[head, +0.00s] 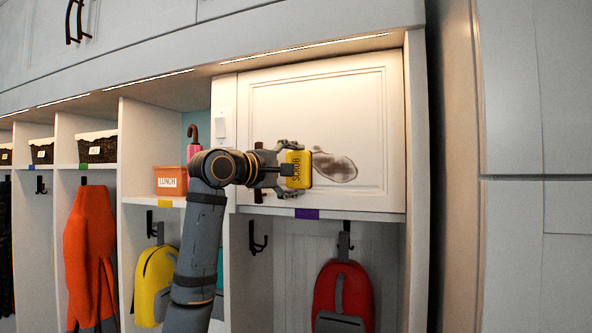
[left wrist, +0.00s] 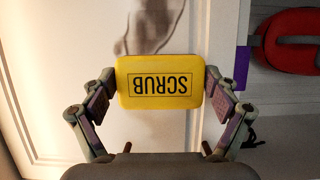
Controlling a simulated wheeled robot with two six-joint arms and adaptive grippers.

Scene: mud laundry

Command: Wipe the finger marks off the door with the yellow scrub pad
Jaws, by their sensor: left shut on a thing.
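The yellow scrub pad (head: 298,170), marked SCRUB, is held at the white cabinet door (head: 290,105). My left gripper (head: 292,171) is shut on the pad, with one finger on each side of it, as the left wrist view shows at the gripper (left wrist: 160,95) and the pad (left wrist: 160,82). The dark finger marks (head: 335,167) are a brown-grey smear on the door, just right of the pad. In the left wrist view the marks (left wrist: 157,25) run up from behind the pad. Whether the pad touches the door I cannot tell. My right gripper is not in view.
A shelf edge with a purple tag (head: 306,214) runs below the door. A red backpack (head: 343,295) hangs beneath it, and a yellow backpack (head: 155,285) hangs further left. An orange lunch bin (head: 171,180) stands on the shelf left of the door, behind my arm.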

